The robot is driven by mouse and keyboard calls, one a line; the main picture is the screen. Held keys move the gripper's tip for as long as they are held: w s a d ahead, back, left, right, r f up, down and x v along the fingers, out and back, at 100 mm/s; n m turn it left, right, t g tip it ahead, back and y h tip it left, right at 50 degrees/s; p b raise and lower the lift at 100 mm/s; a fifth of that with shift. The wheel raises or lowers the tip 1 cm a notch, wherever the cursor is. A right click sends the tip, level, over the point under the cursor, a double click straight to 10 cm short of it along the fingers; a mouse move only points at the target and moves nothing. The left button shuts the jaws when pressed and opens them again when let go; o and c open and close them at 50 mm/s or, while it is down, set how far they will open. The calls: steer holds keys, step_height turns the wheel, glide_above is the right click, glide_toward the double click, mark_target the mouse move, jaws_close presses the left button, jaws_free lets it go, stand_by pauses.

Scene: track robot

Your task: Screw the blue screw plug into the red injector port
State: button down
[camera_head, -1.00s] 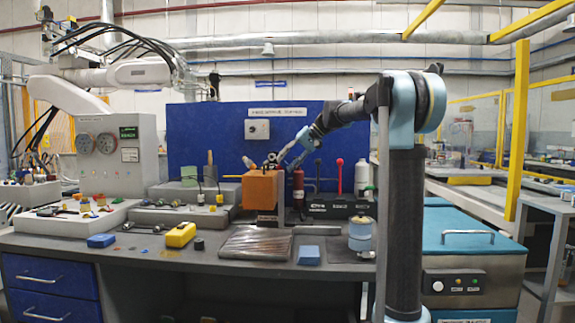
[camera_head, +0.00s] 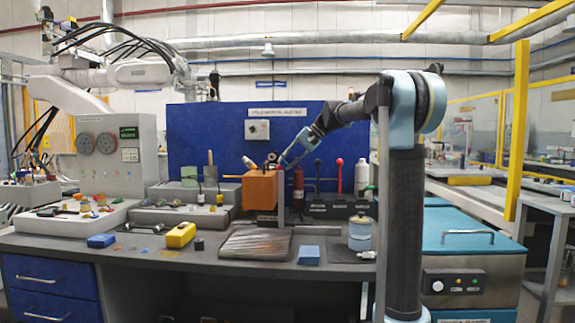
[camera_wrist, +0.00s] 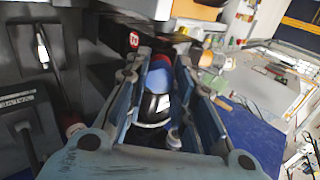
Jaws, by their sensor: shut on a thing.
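My gripper (camera_wrist: 160,68) has its two blue-grey fingers closed in around the blue screw plug (camera_wrist: 156,80). The plug's rounded blue body shows between the fingers in the wrist view. A small red part, seemingly the red injector port (camera_wrist: 160,62), shows just beyond the plug, close against it in the picture. Whether they touch or the threads are engaged cannot be told. In the head view, my gripper (camera_head: 277,162) is at the top of the orange block (camera_head: 260,190); the plug and port are too small or hidden there.
The grey workbench (camera_head: 130,258) holds a yellow box (camera_head: 180,235), a blue block (camera_head: 308,255) and a ribbed mat (camera_head: 255,243). A red-knobbed lever (camera_head: 339,175) and a white bottle (camera_head: 362,177) stand right of the orange block. A blue panel (camera_head: 220,135) rises behind.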

steer(key=m, duration=0.4)
steer(key=shift+w, duration=0.15)
steer(key=m, duration=0.4)
steer(key=shift+m, duration=0.3)
steer(key=m, duration=1.2)
steer(key=shift+f, duration=0.1)
